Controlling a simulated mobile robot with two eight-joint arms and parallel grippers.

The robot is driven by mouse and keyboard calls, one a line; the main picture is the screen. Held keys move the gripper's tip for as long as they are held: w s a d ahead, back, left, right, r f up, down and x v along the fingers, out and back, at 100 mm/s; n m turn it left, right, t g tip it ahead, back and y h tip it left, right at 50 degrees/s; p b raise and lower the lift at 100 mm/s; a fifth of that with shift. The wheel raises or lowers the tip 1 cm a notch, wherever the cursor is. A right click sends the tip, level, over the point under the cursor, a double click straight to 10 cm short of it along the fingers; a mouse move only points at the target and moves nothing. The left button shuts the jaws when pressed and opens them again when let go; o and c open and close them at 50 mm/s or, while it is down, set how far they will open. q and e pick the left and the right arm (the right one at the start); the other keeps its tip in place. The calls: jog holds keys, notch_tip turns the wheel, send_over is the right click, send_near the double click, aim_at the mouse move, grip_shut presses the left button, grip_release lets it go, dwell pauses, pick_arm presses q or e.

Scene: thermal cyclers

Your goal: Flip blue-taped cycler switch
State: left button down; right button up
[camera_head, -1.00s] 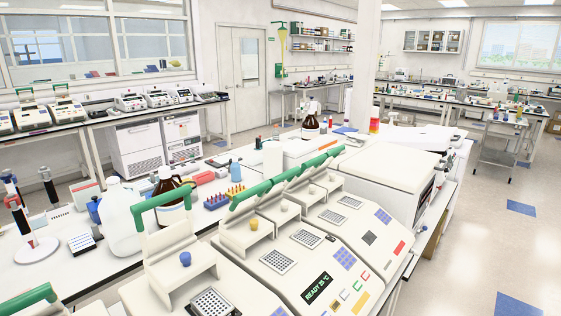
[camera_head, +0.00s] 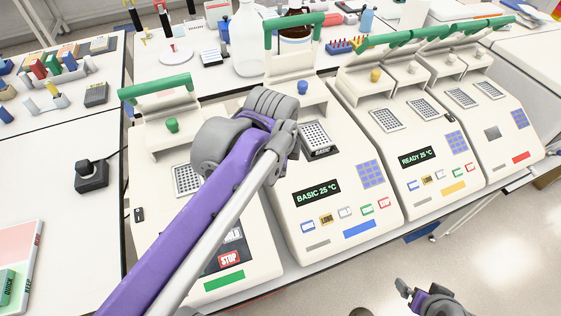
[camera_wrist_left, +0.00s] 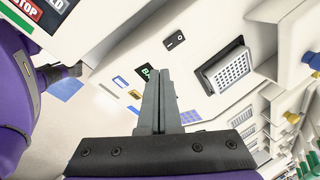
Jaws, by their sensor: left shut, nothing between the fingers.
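The blue-taped cycler (camera_head: 350,205) is second from the left in the head view, with a blue strip (camera_head: 360,229) on its front and a "BASIC 25 °C" display. My left arm reaches over the green-taped cycler to its left side. In the left wrist view a black rocker switch (camera_wrist_left: 175,40) shows on a pale cycler surface beside the sample block. My left gripper (camera_wrist_left: 159,72) is shut and empty, its tips below the switch in that picture and apart from it. In the head view my wrist hides the fingers and the switch. My right gripper (camera_head: 404,288) is low at the bottom right.
The green-taped cycler (camera_head: 240,255) stands close on the left, leaving a narrow gap. The yellow-taped cycler (camera_head: 425,185) and red-taped cycler (camera_head: 505,155) stand on the right. Open lids with green handles rise behind. A black box with a cable (camera_head: 91,177) lies on the left bench.

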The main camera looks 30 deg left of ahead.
pick_arm(q)
jog(key=w+a+r+m+g, duration=0.2)
jog(key=w+r+m, duration=0.2)
jog(key=r+m, duration=0.3)
jog(key=shift+w+a+m+b, duration=0.25)
jog(key=shift+w+m+b, duration=0.1)
jog(key=shift+m, duration=2.15)
pick_arm(e)
jog(key=shift+s+d+f, duration=0.15)
jog(key=shift+s+f, duration=0.25)
jog(key=shift+f, duration=0.25)
pick_arm(q)
jog(key=shift+f, duration=0.15)
jog(key=f, duration=0.4)
jog(key=a+f, duration=0.1)
jog(key=f, duration=0.4)
jog(key=w+f, duration=0.1)
jog(key=f, duration=0.3)
jog(key=shift+a+f, duration=0.15)
jog(key=shift+f, duration=0.2)
pick_arm(e)
jog(key=shift+s+f, duration=0.15)
jog(key=shift+f, duration=0.2)
pick_arm(q)
jog(key=shift+f+b, duration=0.3)
jog(key=shift+b, duration=0.15)
pick_arm(e)
jog(key=shift+s+f, duration=0.1)
jog(key=shift+f, duration=0.15)
